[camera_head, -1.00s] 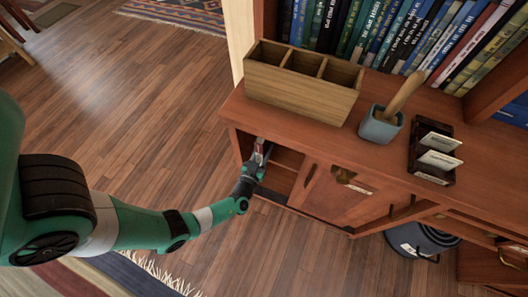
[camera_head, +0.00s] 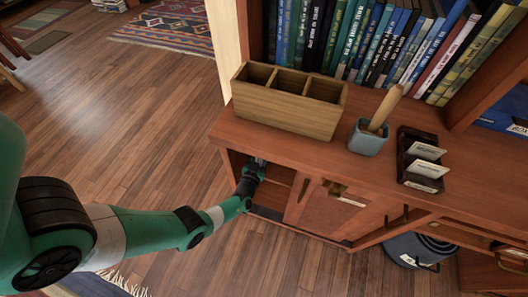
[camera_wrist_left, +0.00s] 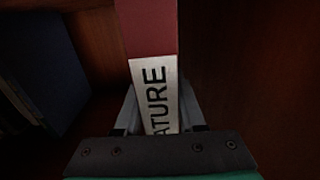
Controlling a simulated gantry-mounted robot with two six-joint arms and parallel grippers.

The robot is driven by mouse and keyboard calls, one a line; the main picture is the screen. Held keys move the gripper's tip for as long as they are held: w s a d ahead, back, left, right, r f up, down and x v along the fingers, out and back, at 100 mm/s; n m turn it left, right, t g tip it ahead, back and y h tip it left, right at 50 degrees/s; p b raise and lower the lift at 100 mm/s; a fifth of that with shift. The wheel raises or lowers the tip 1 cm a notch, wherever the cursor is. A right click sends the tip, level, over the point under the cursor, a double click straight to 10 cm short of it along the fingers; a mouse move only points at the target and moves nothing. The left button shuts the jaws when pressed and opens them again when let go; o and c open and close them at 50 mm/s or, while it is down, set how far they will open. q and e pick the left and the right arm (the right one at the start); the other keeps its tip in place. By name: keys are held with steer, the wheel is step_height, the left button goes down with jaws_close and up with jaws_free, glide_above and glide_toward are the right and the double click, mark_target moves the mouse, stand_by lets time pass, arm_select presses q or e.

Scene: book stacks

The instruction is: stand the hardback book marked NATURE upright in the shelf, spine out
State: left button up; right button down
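The NATURE book (camera_wrist_left: 150,28) shows in the left wrist view as a dark red spine with a white label; the letters ATURE can be read, and the lower end is hidden by the gripper. It stands between the two fingers of my left gripper (camera_wrist_left: 159,100), which press close on both its sides. In the head view my left gripper (camera_head: 252,172) reaches into the open left compartment of the wooden shelf unit (camera_head: 285,148); the book cannot be made out there. My right gripper is not in view.
Dark book-like shapes (camera_wrist_left: 45,65) stand to the left inside the compartment. On the top stand a three-part wooden box (camera_head: 285,112), a grey pot (camera_head: 368,138) and a card holder (camera_head: 420,160). Behind them is a row of books (camera_head: 370,40). A panel (camera_head: 325,210) is right of the compartment.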

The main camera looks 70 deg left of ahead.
arm_select(q)
steer(key=o, duration=0.5)
steer(key=shift+w, duration=0.1)
steer(key=shift+f, duration=0.1)
steer(key=shift+d, duration=0.1)
steer(key=shift+s+d+p, duration=0.3)
steer(key=shift+s, duration=0.1)
steer(key=p+v, duration=0.2)
steer(key=v, duration=0.8)
steer(key=shift+s+d, duration=0.25)
